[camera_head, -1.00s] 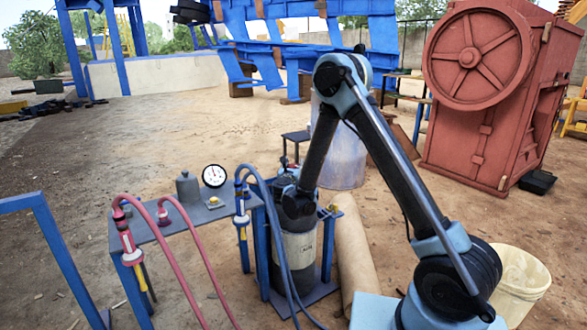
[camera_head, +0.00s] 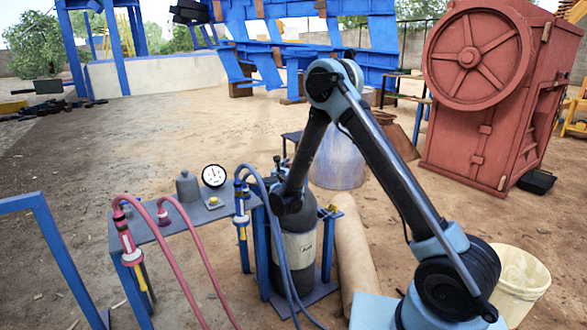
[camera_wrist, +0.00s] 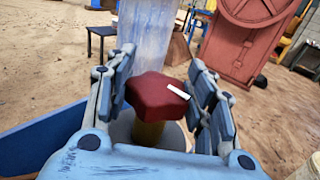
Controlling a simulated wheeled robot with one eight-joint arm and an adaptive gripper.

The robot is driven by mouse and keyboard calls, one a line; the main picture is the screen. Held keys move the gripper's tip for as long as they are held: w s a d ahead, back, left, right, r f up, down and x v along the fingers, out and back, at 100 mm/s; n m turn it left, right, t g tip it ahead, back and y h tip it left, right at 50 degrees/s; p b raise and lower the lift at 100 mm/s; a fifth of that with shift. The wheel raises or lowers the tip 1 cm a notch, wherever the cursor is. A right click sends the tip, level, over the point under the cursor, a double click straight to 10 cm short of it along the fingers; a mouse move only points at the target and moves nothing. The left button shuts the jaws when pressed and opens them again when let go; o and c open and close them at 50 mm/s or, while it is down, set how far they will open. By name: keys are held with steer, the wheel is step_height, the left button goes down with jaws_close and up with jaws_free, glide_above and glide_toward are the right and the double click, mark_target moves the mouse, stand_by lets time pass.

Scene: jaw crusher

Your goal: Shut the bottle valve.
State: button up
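The bottle valve's knob (camera_wrist: 157,95) is dark red and lobed, with a white mark on its right side. It sits on a yellow stem (camera_wrist: 149,132) in the wrist view. My gripper (camera_wrist: 163,92) is open, with one finger on each side of the knob. The gaps look small, and I cannot tell whether either finger touches it. The dark bottle (camera_head: 297,250) with a pale label stands upright in a blue frame in the head view. There my arm's end is at the bottle's top, and the knob cannot be made out.
A grey bench (camera_head: 158,228) left of the bottle carries a pressure gauge (camera_head: 214,176) and a grey weight (camera_head: 187,187). Red hoses (camera_head: 190,265) and blue hoses (camera_head: 283,262) hang nearby. A tan roll (camera_head: 353,250) lies to the right. The large red crusher (camera_head: 500,95) stands farther off.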

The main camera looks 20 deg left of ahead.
steer(key=o, duration=0.3)
steer(key=s+a, duration=0.1)
steer(key=s, duration=1.1)
